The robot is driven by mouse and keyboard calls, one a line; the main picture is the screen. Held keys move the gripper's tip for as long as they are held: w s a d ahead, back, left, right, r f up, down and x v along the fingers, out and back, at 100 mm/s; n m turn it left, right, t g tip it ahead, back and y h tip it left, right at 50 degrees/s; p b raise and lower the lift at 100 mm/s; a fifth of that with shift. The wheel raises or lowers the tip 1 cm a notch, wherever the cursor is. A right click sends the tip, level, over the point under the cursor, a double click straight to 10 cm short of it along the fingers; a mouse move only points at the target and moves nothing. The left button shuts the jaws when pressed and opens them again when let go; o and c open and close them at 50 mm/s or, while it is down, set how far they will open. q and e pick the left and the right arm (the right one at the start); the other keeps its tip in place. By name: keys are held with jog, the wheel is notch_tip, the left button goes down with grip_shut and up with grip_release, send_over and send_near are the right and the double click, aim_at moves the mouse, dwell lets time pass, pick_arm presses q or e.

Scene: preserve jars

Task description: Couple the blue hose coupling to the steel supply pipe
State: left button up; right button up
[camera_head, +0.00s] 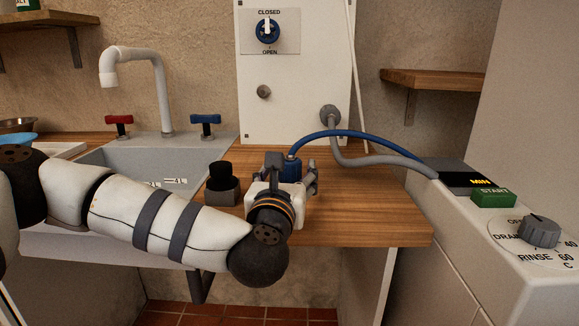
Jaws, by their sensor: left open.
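The blue hose coupling (290,166) is on the wooden counter, at the end of a blue hose (345,133) that arches right to the white machine. My left gripper (292,172) is open around or just in front of the coupling, with a finger to each side. The gripper's body hides the coupling's lower part, so I cannot tell whether the fingers touch it. A short round metal stub, which looks like the steel supply pipe (264,92), sticks out of the white panel above and behind the gripper, with nothing on it. My right gripper is not in view.
A blue valve knob (268,30) is on the panel (300,95), its white pointer towards CLOSED. A grey hose (375,161) runs from a wall fitting to the machine. A grey block with a black top (222,184) stands left of the gripper. The sink (130,157) is further left.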

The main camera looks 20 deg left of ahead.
aim_at(289, 165)
pick_arm(q)
jog(key=w, duration=0.2)
jog(key=w+a, duration=0.1)
jog(key=w, duration=0.4)
jog(key=shift+a+f, duration=0.25)
jog(key=shift+a, duration=0.05)
jog(key=c, duration=1.3)
